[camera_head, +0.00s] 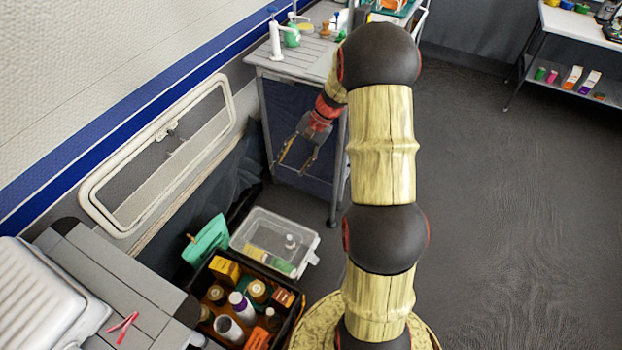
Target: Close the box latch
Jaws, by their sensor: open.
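A clear plastic box (304,244) with a pale rim stands low at the lower middle, with yellow, green and white items inside.
A dark crate of bottles and jars (291,318) stands by the clear box, with a teal object (206,240) beside it. A grey slatted table (282,68) with a pump bottle (275,40) is behind. A bench (85,262) is at lower left. The floor (500,200) at right is clear.

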